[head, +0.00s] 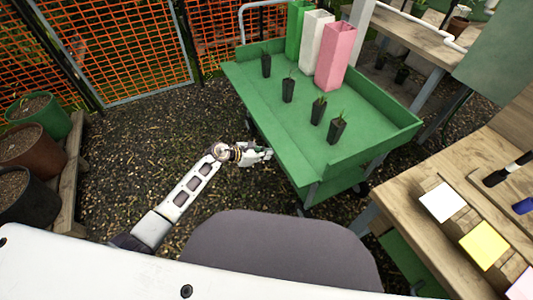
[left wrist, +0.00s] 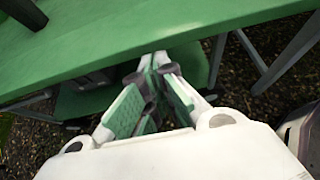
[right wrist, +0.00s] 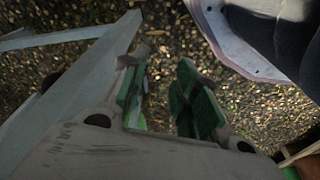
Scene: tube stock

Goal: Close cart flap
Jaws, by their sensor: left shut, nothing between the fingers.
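The green cart (head: 377,157) stands right of centre in the head view, with raised walls at its back, right end and near right. Its left long side shows no upright wall. The green panel along that side (head: 255,95) lies about level with the deck, and I cannot see a hinge line. My left gripper (head: 268,154) is shut and empty, just outside and below that edge. In the left wrist view its fingertips (left wrist: 160,62) point at the underside of the green panel (left wrist: 130,50); contact is unclear. My right gripper (right wrist: 160,70) is open and empty, over gravel.
Several small black seedling pots (head: 318,110) stand on the deck. Tall green, white (head: 317,40) and pink (head: 335,57) containers stand at its back. A wooden bench (head: 415,195) with coloured cards is at right. Large planters (head: 25,145) are at left. Gravel between is clear.

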